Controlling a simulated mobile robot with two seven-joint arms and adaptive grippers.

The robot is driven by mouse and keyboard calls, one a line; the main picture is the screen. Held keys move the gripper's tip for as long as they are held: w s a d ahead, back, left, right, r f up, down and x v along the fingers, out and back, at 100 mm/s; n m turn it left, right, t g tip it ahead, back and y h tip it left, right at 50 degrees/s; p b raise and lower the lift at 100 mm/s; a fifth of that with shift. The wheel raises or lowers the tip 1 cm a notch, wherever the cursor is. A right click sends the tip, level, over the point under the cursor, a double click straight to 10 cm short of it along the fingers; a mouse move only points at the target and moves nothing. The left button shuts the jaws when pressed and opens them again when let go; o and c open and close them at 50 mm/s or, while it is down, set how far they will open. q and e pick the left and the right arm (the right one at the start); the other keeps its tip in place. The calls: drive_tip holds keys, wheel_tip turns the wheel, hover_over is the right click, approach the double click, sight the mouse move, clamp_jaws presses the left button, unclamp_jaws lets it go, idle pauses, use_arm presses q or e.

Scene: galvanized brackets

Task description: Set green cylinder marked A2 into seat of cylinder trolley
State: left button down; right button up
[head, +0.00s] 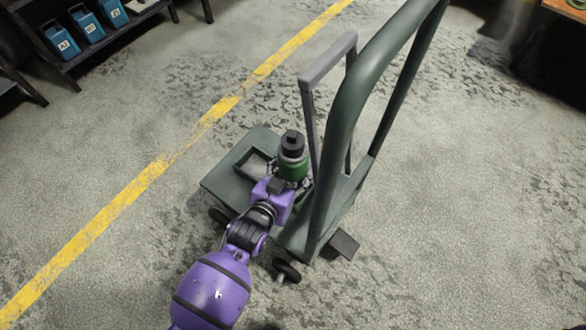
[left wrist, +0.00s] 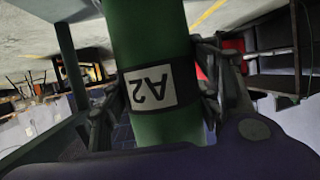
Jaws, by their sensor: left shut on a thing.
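The green cylinder (head: 292,163) has a dark cap and stands about upright over the cylinder trolley (head: 222,186). In the left wrist view the cylinder (left wrist: 150,40) fills the middle, with a black band and a white label reading A2, shown upside down. My left gripper (head: 286,180) is shut on the cylinder; its fingers (left wrist: 160,100) press on both sides of it. A dark rectangular seat frame (head: 254,164) shows on the trolley deck, left of the cylinder. The cylinder's lower end is hidden by my gripper, so I cannot tell whether it touches the deck. My right gripper is not in view.
The trolley's tall green handle (head: 345,110) and a grey bar (head: 306,90) rise right of the cylinder. A shelf (head: 75,62) with several blue labelled containers stands at the upper left. A yellow line (head: 150,172) crosses the floor. Open floor surrounds the trolley.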

use_arm(q)
drive_tip(key=c, duration=0.5)
unclamp_jaws()
drive_tip(key=shift+r, duration=0.15)
drive_tip(key=shift+c, duration=0.2)
drive_tip(key=v, duration=1.2)
drive_tip(key=shift+f, duration=0.25)
